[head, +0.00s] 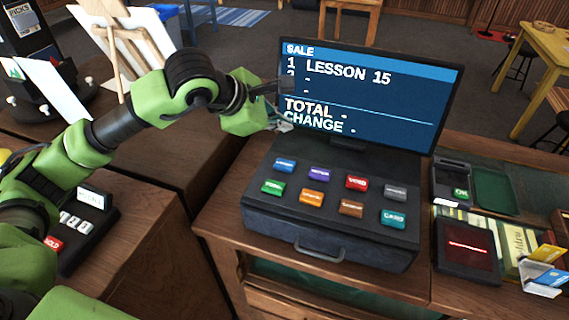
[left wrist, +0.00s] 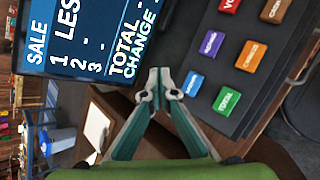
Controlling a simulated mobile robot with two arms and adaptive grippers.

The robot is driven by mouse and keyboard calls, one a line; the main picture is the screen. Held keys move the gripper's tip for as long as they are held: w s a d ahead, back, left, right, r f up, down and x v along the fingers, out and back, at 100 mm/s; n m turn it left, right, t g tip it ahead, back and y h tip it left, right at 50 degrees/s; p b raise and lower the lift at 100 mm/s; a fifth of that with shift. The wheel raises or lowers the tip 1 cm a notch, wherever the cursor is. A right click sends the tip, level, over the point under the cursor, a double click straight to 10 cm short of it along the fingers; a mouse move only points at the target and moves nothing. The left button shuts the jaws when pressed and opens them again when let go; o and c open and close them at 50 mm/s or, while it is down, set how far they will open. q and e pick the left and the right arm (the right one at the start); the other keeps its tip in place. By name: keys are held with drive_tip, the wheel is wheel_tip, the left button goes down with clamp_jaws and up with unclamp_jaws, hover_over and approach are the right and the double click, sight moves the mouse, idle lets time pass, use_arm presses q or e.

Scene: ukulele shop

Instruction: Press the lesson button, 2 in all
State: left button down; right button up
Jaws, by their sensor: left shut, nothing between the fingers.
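The cash register (head: 330,232) stands on the wooden counter with two rows of coloured buttons. Its screen (head: 365,95) reads SALE, line 1 LESSON 15, with dashes after TOTAL and CHANGE. The back row holds a blue button (head: 284,165), a purple, a red VOID and a grey one. The front row holds green, orange, brown and teal ones. Most labels are too small to read, so I cannot tell which is the lesson button. My left gripper (head: 284,124) is shut and empty, beside the screen's lower left corner, behind the blue button and apart from it. It also shows in the left wrist view (left wrist: 160,77).
A card terminal (head: 452,180) and a scanner with a red line (head: 467,247) stand right of the register. A small dark device with keys (head: 82,222) sits on the left counter. The screen rises close beside my left gripper.

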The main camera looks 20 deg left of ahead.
sight(283, 165)
use_arm(q)
drive_tip(key=shift+f, duration=0.15)
wheel_tip(283, 165, down, 8)
drive_tip(key=b, duration=0.4)
drive_tip(key=shift+f+b, duration=0.3)
drive_tip(key=shift+b, duration=0.25)
idle(0.7)
idle(0.5)
